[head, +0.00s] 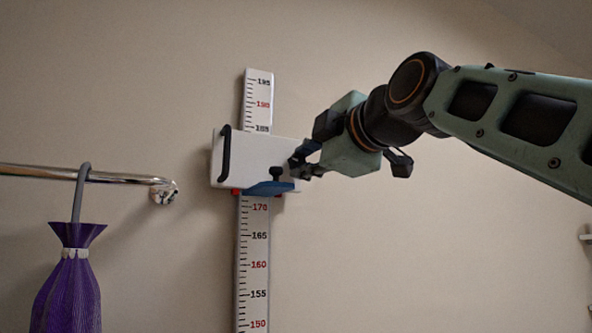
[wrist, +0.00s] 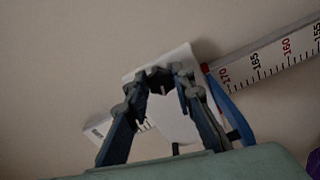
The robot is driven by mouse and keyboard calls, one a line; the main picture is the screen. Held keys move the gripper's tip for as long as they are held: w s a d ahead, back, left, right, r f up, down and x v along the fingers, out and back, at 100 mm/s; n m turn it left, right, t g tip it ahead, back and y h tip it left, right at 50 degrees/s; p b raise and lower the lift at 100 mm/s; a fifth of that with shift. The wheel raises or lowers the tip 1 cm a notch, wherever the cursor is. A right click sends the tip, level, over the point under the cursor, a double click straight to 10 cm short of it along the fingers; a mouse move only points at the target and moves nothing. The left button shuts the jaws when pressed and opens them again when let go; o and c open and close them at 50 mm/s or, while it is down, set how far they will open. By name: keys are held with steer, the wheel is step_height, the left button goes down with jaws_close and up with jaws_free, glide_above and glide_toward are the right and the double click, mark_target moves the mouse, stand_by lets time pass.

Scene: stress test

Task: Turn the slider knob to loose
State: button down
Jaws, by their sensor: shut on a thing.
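A white slider head (head: 241,160) sits on the height scale (head: 254,275), just above the 170 mark. It has a blue plate (head: 262,189) below, and it also shows in the wrist view (wrist: 176,120). My gripper (head: 298,163) is at the slider's right side, its fingertips shut on a small part there. The fingertips (wrist: 160,75) meet at the slider's side in the wrist view. The held part appears to be the slider knob, but the fingers hide most of it. Its turn position and any loose mark cannot be read.
A metal rail (head: 110,176) with a hanging purple umbrella (head: 68,285) is at the left. The wall right of the scale is mostly clear.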

steer(key=shift+r+n, duration=0.1)
steer(key=shift+n, duration=1.2)
steer(key=c, duration=1.7)
jaws_free()
steer(key=shift+o, duration=0.2)
steer(key=shift+s, duration=0.1)
steer(key=v, duration=1.2)
